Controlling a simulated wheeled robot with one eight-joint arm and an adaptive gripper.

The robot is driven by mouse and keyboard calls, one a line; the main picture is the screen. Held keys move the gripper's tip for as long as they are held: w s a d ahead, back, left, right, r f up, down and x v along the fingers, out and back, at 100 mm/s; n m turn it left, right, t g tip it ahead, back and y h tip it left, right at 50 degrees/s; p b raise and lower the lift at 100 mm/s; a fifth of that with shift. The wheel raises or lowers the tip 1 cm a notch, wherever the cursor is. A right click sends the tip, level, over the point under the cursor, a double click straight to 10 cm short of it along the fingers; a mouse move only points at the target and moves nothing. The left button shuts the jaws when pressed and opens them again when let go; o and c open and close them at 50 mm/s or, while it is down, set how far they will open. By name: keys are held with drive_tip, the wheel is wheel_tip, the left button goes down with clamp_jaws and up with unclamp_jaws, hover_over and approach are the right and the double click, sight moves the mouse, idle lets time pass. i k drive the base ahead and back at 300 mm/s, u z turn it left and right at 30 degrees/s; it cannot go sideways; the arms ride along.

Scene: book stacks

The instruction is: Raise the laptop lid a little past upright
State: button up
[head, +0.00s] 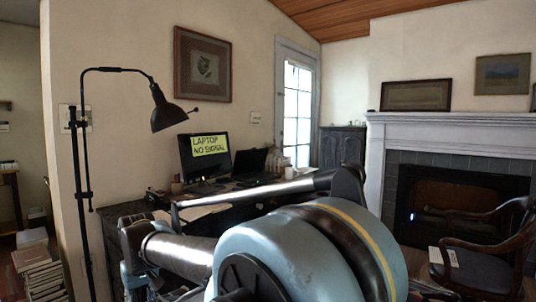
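A black laptop (250,163) sits on the dark desk (128,208) against the far wall, just right of a monitor. Its lid stands raised and its dark screen side faces roughly toward me. The exact lid angle is hard to tell at this size. The monitor (205,157) shows a yellow label reading "LAPTOP NO SIGNAL". My arm fills the lower foreground and covers much of the desk front. I cannot make out my gripper or its fingers. Nothing of mine is seen touching the laptop.
A black floor lamp (84,190) stands left of the desk, its head reaching toward the monitor. Small items (278,160) stand right of the laptop. A wooden chair (480,262) is at right before the fireplace (455,195). Books (38,272) are stacked at far left.

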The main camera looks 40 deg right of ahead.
sight(253, 160)
drive_tip(key=z, duration=1.75)
drive_tip(key=i, duration=1)
drive_tip(key=z, duration=0.6)
drive_tip(key=i, duration=1.1)
drive_tip(key=u, duration=0.7)
drive_tip(key=i, duration=0.9)
drive_tip(key=u, duration=0.65)
